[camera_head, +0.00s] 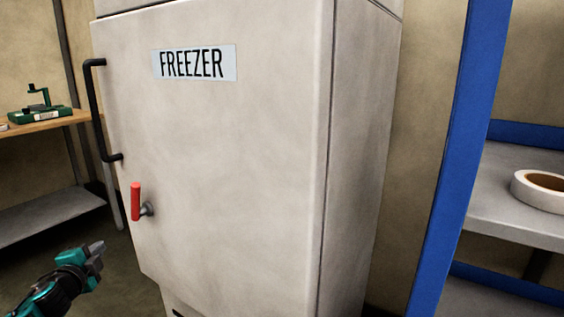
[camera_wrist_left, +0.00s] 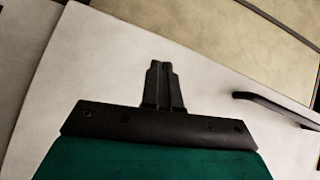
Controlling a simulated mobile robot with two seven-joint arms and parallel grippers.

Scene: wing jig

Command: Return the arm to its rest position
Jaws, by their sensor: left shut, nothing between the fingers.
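My left gripper (camera_head: 97,248) is at the lower left of the head view, on a teal and black arm. It is shut and empty, in front of and below the left edge of the freezer door. In the left wrist view its two dark fingers (camera_wrist_left: 162,68) are together, with the pale door behind them. The white freezer (camera_head: 230,150) is closed, with a black bar handle (camera_head: 94,110) and a red lever (camera_head: 136,201) at its left side. The handle also shows at the right of the left wrist view (camera_wrist_left: 275,107). My right gripper is not in view.
A wooden-topped bench (camera_head: 70,117) with a green device (camera_head: 40,110) stands at the left. A blue post (camera_head: 452,150) and a grey shelf (camera_head: 500,210) with a white tape roll (camera_head: 541,198) stand at the right. The floor left of the freezer looks clear.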

